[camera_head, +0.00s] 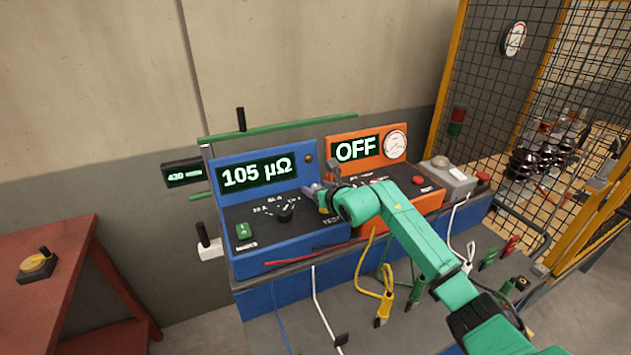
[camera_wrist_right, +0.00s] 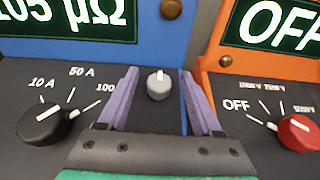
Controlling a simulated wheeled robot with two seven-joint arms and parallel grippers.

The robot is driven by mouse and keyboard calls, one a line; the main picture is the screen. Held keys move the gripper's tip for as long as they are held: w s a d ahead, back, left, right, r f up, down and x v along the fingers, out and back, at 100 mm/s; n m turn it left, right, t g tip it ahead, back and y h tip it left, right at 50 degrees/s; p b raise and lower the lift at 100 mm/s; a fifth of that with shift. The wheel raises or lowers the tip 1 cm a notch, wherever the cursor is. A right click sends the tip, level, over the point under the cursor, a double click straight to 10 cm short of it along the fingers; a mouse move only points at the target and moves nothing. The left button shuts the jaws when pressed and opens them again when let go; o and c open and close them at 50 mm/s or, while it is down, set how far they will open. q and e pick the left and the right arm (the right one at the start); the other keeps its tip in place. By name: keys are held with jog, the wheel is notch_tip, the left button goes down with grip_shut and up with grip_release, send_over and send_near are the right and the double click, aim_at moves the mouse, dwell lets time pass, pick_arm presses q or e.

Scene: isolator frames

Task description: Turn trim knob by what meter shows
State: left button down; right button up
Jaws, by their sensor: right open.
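The blue meter box (camera_head: 223,208) reads "105 µΩ" on its display (camera_head: 259,174). In the right wrist view a small grey knob (camera_wrist_right: 158,86) with a white mark pointing roughly up sits on the dark panel; I see no trim label on it. My right gripper (camera_head: 322,196) is open above that panel. In the wrist view its purple fingers stand on either side of the grey knob, apart from it. In the head view the gripper hides this knob. A black selector knob (camera_wrist_right: 42,127) is on the left, marked 10 A, 50 A and 100. My left gripper is not in view.
An orange box (camera_head: 427,200) beside the blue one shows "OFF" and has a red knob (camera_wrist_right: 298,132). A green switch (camera_head: 243,231) is on the blue box. Yellow cables (camera_head: 387,290) hang in front. A red table (camera_head: 50,262) stands left, a mesh fence (camera_head: 500,130) right.

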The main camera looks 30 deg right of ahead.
jog(key=shift+w, duration=0.3)
jog(key=shift+f, duration=0.2)
jog(key=shift+w, duration=0.1)
grip_shut()
jog(key=shift+d+f+y+b, duration=0.1)
jog(key=shift+f+y+b, duration=0.15)
jog(key=shift+b, duration=0.4)
jog(key=n+y+b, duration=0.4)
jog(key=b, duration=0.4)
jog(key=shift+n+g+y+b, duration=0.3)
jog(key=shift+y+b, duration=0.05)
pick_arm(q)
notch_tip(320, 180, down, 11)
jog(key=b, duration=0.1)
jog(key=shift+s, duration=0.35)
pick_arm(e)
jog(key=shift+r+n+g+y, duration=0.3)
jog(key=shift+n+y, duration=0.4)
jog(key=shift+y, duration=0.2)
grip_release()
